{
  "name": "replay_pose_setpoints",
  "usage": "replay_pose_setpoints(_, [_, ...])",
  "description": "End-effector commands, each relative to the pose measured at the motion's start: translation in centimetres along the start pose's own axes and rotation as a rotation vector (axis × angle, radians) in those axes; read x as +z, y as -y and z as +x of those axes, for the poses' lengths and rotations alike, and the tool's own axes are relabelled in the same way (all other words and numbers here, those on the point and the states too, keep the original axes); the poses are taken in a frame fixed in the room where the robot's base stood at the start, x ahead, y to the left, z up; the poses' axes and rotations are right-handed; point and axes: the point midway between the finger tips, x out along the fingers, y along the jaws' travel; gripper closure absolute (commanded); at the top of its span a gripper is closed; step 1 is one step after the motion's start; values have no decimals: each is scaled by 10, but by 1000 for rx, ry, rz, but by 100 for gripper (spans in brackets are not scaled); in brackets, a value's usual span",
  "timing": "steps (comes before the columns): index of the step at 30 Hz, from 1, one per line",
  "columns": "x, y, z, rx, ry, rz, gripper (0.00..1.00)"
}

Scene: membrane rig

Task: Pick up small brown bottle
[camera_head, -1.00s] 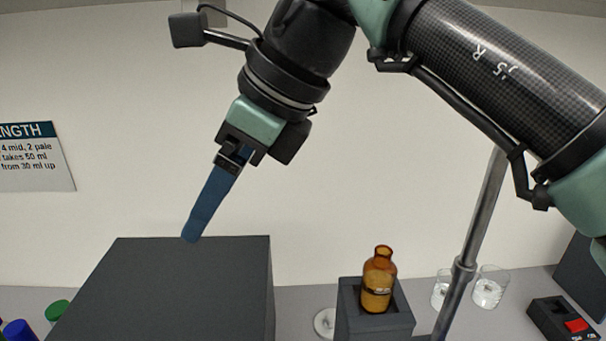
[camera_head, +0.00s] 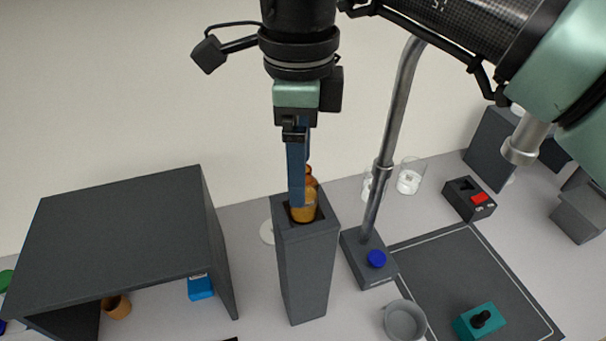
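The small brown bottle (camera_head: 309,207) stands upright in the open top of a tall dark grey pedestal (camera_head: 304,270). It is amber, and part of its neck and body is hidden behind my gripper. My gripper (camera_head: 298,203) points straight down with its blue fingers in front of or at the bottle. Only one finger shows clearly from this side, so I cannot tell how far apart the fingers are or whether they touch the bottle.
A dark grey shelf (camera_head: 120,230) stands at left, with a brown cup-like thing (camera_head: 117,306) and a blue box (camera_head: 200,287) under it. A metal stand (camera_head: 384,160) rises right of the pedestal. Glass beakers (camera_head: 409,177), a grey bowl (camera_head: 404,319) and a red-switched device (camera_head: 469,199) are further right.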

Motion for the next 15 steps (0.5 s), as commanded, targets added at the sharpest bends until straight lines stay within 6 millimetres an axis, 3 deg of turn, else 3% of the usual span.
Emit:
replay_pose_setpoints(9, [-3, 1, 40, 2, 1, -2, 19])
replay_pose_setpoints(15, [-3, 1, 45, 0, 1, -1, 19])
